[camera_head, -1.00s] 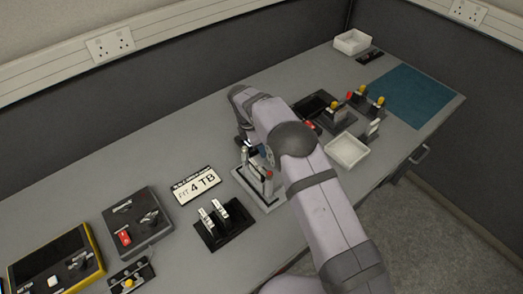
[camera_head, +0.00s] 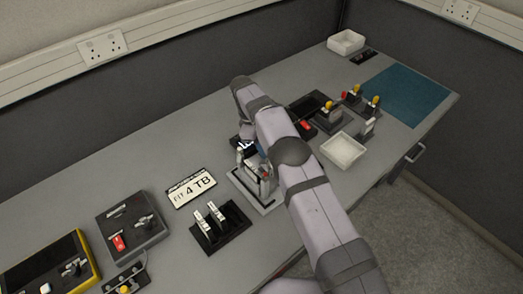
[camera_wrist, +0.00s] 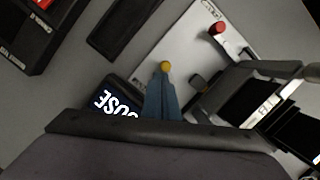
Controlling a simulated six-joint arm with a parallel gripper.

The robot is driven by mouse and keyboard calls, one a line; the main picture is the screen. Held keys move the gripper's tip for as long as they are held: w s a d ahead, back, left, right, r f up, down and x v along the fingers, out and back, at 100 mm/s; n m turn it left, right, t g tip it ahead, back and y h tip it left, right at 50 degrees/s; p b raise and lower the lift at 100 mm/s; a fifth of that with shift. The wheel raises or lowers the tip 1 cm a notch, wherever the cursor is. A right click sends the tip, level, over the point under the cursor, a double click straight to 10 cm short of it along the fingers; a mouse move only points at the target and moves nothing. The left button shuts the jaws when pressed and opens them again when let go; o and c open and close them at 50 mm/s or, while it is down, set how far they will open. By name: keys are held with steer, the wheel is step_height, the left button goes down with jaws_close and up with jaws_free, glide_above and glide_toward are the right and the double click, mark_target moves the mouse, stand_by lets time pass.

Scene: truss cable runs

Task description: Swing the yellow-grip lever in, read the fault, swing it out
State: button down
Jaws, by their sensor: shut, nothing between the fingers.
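In the wrist view, a yellow ball grip (camera_wrist: 165,66) lies right at the tips of my gripper (camera_wrist: 162,84). Its blue fingers are together with nothing between them; I cannot tell whether they touch the grip. The lever's shaft is hidden. Behind it is a pale base plate (camera_wrist: 172,40) with a red knob (camera_wrist: 218,29). In the head view, the plate (camera_head: 268,208) stands mid-bench, and my arm hides most of the gripper and the grip.
A white tray (camera_head: 343,151) and several yellow-grip levers (camera_head: 375,101) stand to the right. A dark hinged frame (camera_wrist: 245,92) rises close to my fingers on the right.

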steer(key=shift+s+a, duration=0.1)
steer(key=shift+s, duration=0.05)
steer(key=shift+s+a, duration=0.4)
steer(key=shift+s, duration=0.1)
stand_by(0.5)
steer(key=v, duration=0.7)
steer(key=shift+r+p, duration=0.15)
steer(key=shift+p, duration=0.25)
stand_by(0.5)
